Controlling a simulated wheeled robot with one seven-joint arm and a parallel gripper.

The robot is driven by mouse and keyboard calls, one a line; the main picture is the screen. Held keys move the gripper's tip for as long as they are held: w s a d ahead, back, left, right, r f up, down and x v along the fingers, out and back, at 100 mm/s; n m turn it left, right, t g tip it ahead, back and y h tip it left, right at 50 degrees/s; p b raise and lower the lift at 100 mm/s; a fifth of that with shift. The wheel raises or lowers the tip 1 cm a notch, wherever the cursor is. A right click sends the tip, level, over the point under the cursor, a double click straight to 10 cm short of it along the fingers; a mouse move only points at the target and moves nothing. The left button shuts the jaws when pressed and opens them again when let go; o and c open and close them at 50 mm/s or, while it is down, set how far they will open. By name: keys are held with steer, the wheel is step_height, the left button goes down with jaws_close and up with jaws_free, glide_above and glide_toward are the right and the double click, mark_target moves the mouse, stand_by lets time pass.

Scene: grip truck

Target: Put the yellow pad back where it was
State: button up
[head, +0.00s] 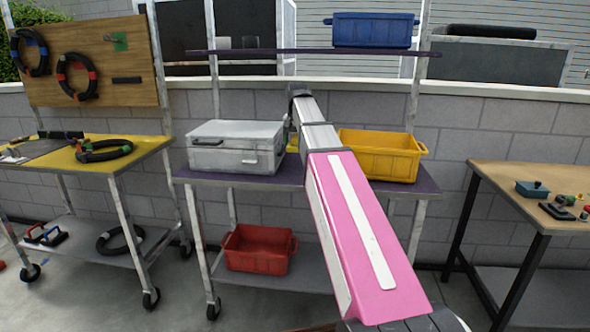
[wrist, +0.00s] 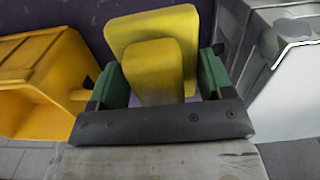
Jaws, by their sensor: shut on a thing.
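My gripper (wrist: 160,75) has green fingers and is shut on the yellow pad (wrist: 155,72) in the wrist view. A wider yellow slab (wrist: 153,22) shows just beyond the held block; I cannot tell whether the two are one piece. They are over the purple shelf, between the yellow bin (wrist: 38,65) and the grey case (wrist: 285,70). In the head view my pink arm hides the gripper, and only a sliver of yellow (head: 292,149) shows beside the case. Whether the pad touches the shelf is unclear.
On the purple shelf (head: 286,178), the grey case (head: 230,147) stands left of my arm and the yellow bin (head: 382,155) right. A blue bin (head: 373,30) is on the upper shelf, a red bin (head: 258,250) below. Tables stand either side. The gap around the gripper is narrow.

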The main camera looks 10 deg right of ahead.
mark_target(297, 173)
steer(key=shift+w+f, duration=0.1)
steer(key=shift+f, duration=4.85)
steer(key=o, duration=0.9)
steer(key=shift+f, duration=0.15)
step_height(297, 173, up, 12)
steer(key=shift+r, duration=0.15)
